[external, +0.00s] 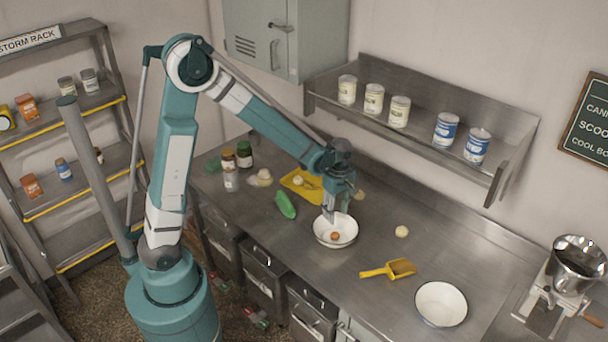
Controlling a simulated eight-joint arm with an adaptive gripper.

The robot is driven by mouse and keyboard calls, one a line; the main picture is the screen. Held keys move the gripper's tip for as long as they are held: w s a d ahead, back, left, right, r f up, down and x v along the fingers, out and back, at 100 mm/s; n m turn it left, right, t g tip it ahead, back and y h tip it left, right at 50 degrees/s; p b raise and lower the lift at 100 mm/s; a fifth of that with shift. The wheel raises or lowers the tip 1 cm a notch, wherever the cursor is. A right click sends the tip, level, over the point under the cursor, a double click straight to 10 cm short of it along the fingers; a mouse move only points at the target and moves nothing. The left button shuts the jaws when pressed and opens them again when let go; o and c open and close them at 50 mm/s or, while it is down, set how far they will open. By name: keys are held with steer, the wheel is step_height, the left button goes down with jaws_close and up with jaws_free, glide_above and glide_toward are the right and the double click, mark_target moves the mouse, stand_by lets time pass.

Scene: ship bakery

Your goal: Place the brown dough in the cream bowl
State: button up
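A small brown dough ball (335,236) is inside a round off-white bowl (321,236) on the steel counter. My gripper (334,215) points down over this bowl, with its fingertips at the bowl's back part, just above the dough in the picture. Whether the fingers touch the dough or are open or shut is too small to tell. A second pale bowl (441,304), with a thin dark rim, stands empty at the front right. I cannot tell for sure which bowl is the cream one.
A yellow scoop (388,270) lies between the bowls, with a pale dough ball (402,231) behind it. A green object (285,205), a yellow tray (302,184) and jars (229,170) are to the left. A shelf with cans (400,112) overhangs the back. A mixer (570,277) stands right.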

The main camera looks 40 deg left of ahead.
steer(key=s+a+r+m+t+b, duration=0.3)
steer(key=s+a+r+m+b, duration=0.2)
steer(key=s+a+r+m, duration=0.35)
steer(key=s+a+m+t+b, duration=0.2)
steer(key=s+a+m, duration=0.1)
steer(key=s, duration=0.4)
steer(key=s+a+r+m+t+b, duration=0.1)
steer(key=s+a+m+t+b, duration=0.1)
steer(key=s+a, duration=0.4)
steer(key=shift+s+a+r+m+b, duration=0.15)
steer(key=shift+s+a+m+b, duration=0.05)
steer(key=shift+s+m+b, duration=0.75)
steer(key=shift+w, duration=0.15)
stand_by(1.1)
